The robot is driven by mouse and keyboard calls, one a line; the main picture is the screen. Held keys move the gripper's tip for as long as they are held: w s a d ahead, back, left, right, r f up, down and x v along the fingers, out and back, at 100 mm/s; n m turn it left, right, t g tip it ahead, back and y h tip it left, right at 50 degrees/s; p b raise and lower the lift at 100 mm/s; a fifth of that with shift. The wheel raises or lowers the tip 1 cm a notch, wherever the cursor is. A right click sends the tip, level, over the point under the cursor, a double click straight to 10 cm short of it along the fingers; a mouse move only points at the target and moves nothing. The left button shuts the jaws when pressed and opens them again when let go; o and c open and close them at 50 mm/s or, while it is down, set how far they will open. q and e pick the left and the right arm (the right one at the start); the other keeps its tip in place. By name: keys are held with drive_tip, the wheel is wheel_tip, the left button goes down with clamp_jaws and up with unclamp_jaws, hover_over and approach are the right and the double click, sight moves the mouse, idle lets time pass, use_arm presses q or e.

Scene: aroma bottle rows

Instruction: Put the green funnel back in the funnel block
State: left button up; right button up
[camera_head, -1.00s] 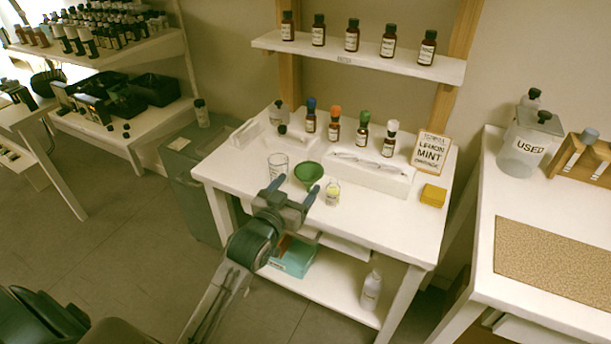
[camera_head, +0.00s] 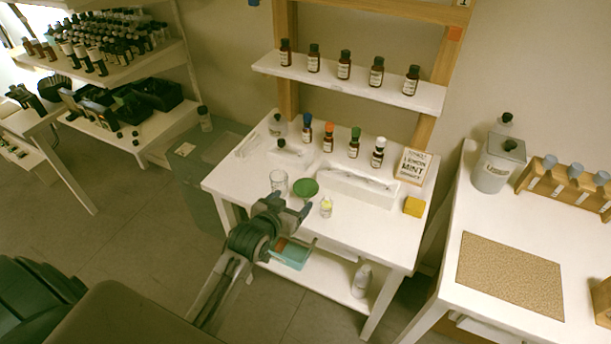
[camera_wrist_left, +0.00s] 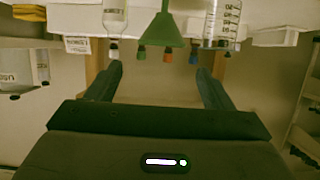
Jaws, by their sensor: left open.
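The green funnel (camera_head: 306,187) is on the white table, between a glass beaker (camera_head: 279,181) and a small vial of yellow liquid (camera_head: 326,207). My left gripper (camera_head: 289,207) is open and empty at the table's front edge, just in front of the funnel. The left wrist view looks upside down; there the funnel (camera_wrist_left: 159,32) shows with its spout upward, beyond and between the open fingers (camera_wrist_left: 159,75), apart from them. A long white block (camera_head: 372,193) and a small white block (camera_head: 291,156) stand behind; I cannot tell which is the funnel block. My right gripper is not in view.
Bottles with blue, orange, green and white caps (camera_head: 354,145) stand in a row at the back. A sign (camera_head: 413,166) and yellow sponge (camera_head: 413,207) are at the right. A shelf (camera_head: 350,82) holds several brown bottles. The table's front right is clear.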

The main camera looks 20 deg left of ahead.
use_arm(q)
drive_tip(key=p, duration=0.1)
approach(309, 184)
drive_tip(key=x, duration=0.2)
drive_tip(key=shift+w+d, duration=0.15)
drive_tip(key=shift+w, duration=0.15)
drive_tip(key=shift+w+p, duration=0.5)
drive_tip(key=shift+p, duration=0.1)
drive_tip(key=x, duration=0.1)
drive_tip(key=p+x, duration=0.1)
drive_tip(key=x, duration=0.1)
drive_tip(key=shift+f, duration=0.3)
drive_tip(key=shift+w+f, duration=0.3)
drive_tip(key=shift+w, duration=0.1)
drive_tip(key=c, duration=0.8)
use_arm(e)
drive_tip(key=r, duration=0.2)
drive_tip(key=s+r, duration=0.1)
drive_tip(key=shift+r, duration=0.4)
use_arm(q)
drive_tip(key=shift+r, duration=0.15)
